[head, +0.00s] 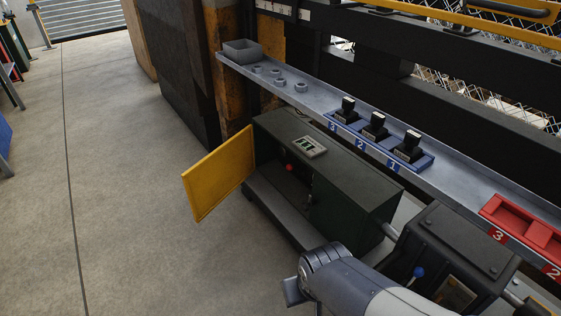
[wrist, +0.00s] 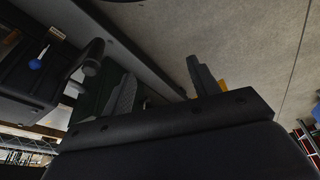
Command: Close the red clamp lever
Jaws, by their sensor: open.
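A red knob (head: 289,168) shows inside the dark green cabinet (head: 345,180), just behind its open yellow door; it looks like the end of the red clamp lever. The lever's shaft and its exact position are too small and shaded to tell. My gripper (head: 292,291) is at the bottom of the head view, in front of and below the cabinet, apart from the knob, and mostly hidden by my wrist. In the wrist view my gripper (wrist: 163,88) has its two fingers spread, with nothing between them. I cannot make out the red knob there.
The yellow door (head: 218,174) stands out over the floor. A blue knob (head: 418,272) sits on the dark machine at right. The shelf above holds a blue tray (head: 428,163) with several black-handled parts and a red tray (head: 543,238). Open floor (head: 130,200) lies left.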

